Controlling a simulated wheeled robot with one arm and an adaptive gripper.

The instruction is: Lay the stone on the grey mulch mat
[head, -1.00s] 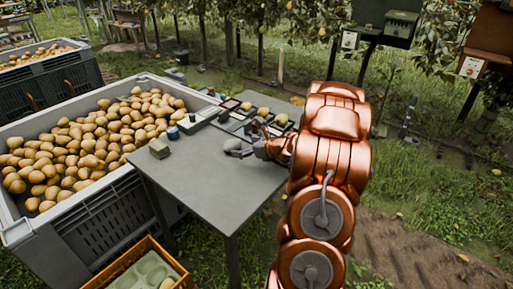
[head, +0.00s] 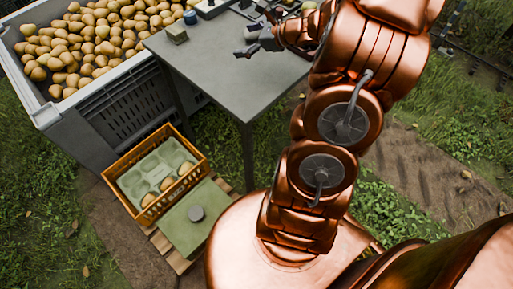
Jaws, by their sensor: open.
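A small rounded grey lump, which looks like the stone (head: 252,34), is at the far part of the grey table (head: 215,75), right beside my gripper (head: 249,45). My gripper is open, low over the table top. It is small in the head view, so I cannot tell whether its fingers touch the lump or lie around it. I cannot make out a grey mulch mat with certainty in this view.
A grey bin of pears (head: 52,112) stands left of the table. Below it, an orange crate (head: 193,147) holds a moulded tray (head: 138,180).

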